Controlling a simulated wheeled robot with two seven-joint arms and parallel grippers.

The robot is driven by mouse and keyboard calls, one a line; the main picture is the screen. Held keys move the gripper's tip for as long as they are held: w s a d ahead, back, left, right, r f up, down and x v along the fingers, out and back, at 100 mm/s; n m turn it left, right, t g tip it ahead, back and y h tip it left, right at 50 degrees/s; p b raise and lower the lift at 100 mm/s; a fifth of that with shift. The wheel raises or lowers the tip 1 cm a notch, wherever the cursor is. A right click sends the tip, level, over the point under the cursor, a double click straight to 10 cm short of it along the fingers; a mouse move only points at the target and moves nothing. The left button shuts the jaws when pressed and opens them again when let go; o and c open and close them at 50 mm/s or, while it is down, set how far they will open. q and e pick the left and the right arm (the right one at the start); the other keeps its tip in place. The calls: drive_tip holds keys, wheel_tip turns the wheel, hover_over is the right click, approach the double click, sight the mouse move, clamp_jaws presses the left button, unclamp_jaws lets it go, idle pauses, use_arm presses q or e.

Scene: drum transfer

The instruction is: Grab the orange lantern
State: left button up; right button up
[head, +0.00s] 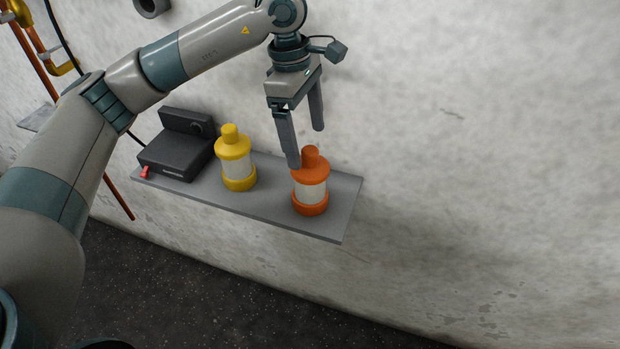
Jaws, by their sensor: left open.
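The orange lantern (311,192) stands upright at the right end of a grey wall shelf (268,210). It has an orange cap, an orange base and a pale middle band. My left gripper (307,147) is open and empty, its fingers pointing down just above the lantern. One fingertip overlaps the lantern's top left in the picture, and the other is higher, to the right. I cannot tell whether any finger touches it. My right gripper is not in view.
A yellow lantern (236,168) stands left of the orange one on the shelf. A dark box-like device (177,152) sits further left. Orange pipes (40,55) run along the left wall. The wall to the right is bare.

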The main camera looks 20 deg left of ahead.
sight(309, 149)
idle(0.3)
use_arm(q)
drive_tip(key=shift+s+d+f+p, duration=0.2)
drive_tip(key=shift+d+f+p, duration=0.05)
drive_tip(key=shift+f+p, duration=0.55)
drive_tip(key=f, duration=0.1)
drive_tip(key=f+p, duration=0.1)
drive_tip(key=shift+s+d+f+p, duration=0.1)
drive_tip(key=shift+d+f+p, duration=0.15)
drive_tip(key=shift+f+p, duration=0.15)
drive_tip(key=shift+f, duration=0.35)
drive_tip(key=c, duration=1.8)
drive_tip(key=shift+r, duration=0.15)
drive_tip(key=shift+c, duration=0.2)
